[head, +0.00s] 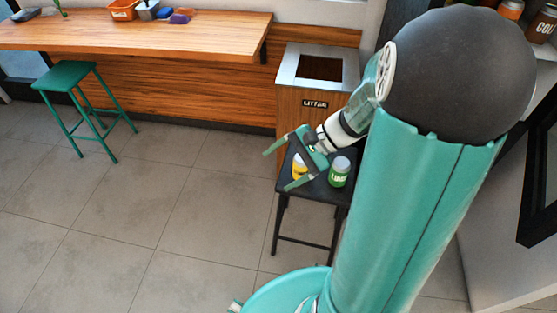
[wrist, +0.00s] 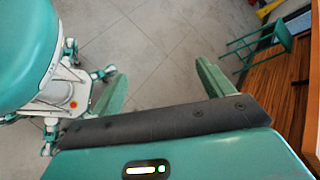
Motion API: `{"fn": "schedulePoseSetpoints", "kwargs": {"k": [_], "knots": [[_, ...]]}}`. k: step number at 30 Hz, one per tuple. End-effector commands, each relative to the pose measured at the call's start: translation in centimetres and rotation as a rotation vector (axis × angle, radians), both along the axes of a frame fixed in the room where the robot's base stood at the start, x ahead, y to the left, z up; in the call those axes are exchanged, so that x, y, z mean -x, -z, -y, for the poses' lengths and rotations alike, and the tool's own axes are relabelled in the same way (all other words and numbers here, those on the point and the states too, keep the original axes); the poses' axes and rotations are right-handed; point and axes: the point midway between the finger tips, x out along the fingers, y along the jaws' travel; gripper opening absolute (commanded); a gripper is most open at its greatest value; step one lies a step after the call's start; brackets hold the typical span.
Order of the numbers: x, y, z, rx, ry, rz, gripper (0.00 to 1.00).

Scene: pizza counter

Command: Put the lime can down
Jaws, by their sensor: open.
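The lime can (head: 340,171), green with a pale top, stands upright on the black stool (head: 320,190) in the head view. A yellow can (head: 299,167) stands to its left on the same stool, partly hidden behind my gripper. My gripper (head: 277,166) is open and empty, its fingers spread at the stool's left side, apart from the lime can. In the wrist view my gripper (wrist: 160,88) shows its two fingers wide apart with only floor between them. Neither can shows in the wrist view.
A litter bin (head: 313,103) stands right behind the black stool. A wooden counter (head: 150,35) with an orange container (head: 123,10) and small items runs along the back left. A green stool (head: 66,75) stands before it; it also shows in the wrist view (wrist: 268,42). The left floor is clear.

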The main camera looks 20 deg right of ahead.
Motion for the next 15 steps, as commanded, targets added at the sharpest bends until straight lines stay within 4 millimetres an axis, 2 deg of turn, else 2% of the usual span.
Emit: {"fn": "schedulePoseSetpoints", "kwargs": {"k": [1,6,15], "knots": [[0.7,-1.2,-1.2,0.076,-0.074,0.031,0.80],[3.3,-3.9,-3.6,0.336,-0.298,0.136,0.80],[6.9,-9.1,-5.3,0.795,-0.617,0.413,0.80]]}}
